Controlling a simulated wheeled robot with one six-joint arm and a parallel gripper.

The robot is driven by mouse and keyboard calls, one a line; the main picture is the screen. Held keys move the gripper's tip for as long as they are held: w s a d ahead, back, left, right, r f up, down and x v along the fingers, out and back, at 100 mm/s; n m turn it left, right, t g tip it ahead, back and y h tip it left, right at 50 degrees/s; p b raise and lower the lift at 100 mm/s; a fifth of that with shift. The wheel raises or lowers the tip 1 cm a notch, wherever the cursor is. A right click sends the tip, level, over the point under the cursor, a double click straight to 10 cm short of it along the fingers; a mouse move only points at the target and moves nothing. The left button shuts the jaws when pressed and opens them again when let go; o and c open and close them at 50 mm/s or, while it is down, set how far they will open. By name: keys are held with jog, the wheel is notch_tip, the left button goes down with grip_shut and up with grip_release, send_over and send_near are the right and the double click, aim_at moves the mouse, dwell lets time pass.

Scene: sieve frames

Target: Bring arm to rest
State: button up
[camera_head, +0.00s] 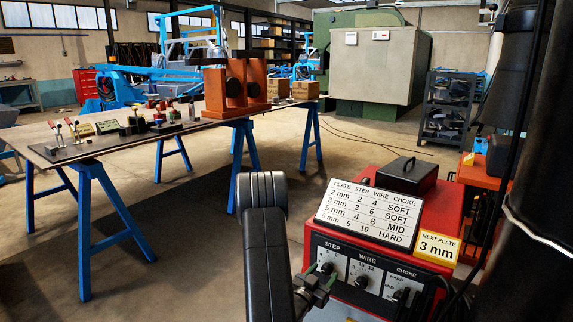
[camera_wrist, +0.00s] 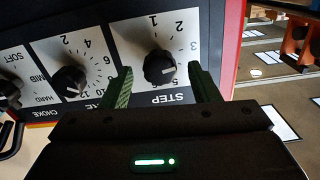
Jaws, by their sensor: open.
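My gripper (camera_head: 318,287) is at the front of a red and black control box (camera_head: 437,205), at its left end. In the wrist view my gripper (camera_wrist: 160,74) is open, with one green finger on each side of the black STEP knob (camera_wrist: 159,66). I cannot tell whether the fingers touch it. The WIRE knob (camera_wrist: 69,81) and CHOKE knob (camera_wrist: 8,92) are to the left there, with labels upside down. In the head view the WIRE knob (camera_head: 362,282) and CHOKE knob (camera_head: 400,295) show clear of the fingers. The exact knob settings are hard to read.
A settings chart (camera_head: 369,213), a yellow "NEXT PLATE 3 mm" sign (camera_head: 438,247) and a black case (camera_head: 407,174) are on the box. A long workbench (camera_head: 110,140) on blue trestles stands left. Open floor (camera_head: 190,235) lies between.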

jog(key=p+v, duration=0.1)
jog(key=v, duration=0.9)
jog(key=shift+s+a, duration=0.25)
jog(key=shift+s, duration=0.05)
jog(key=shift+d+r, duration=0.1)
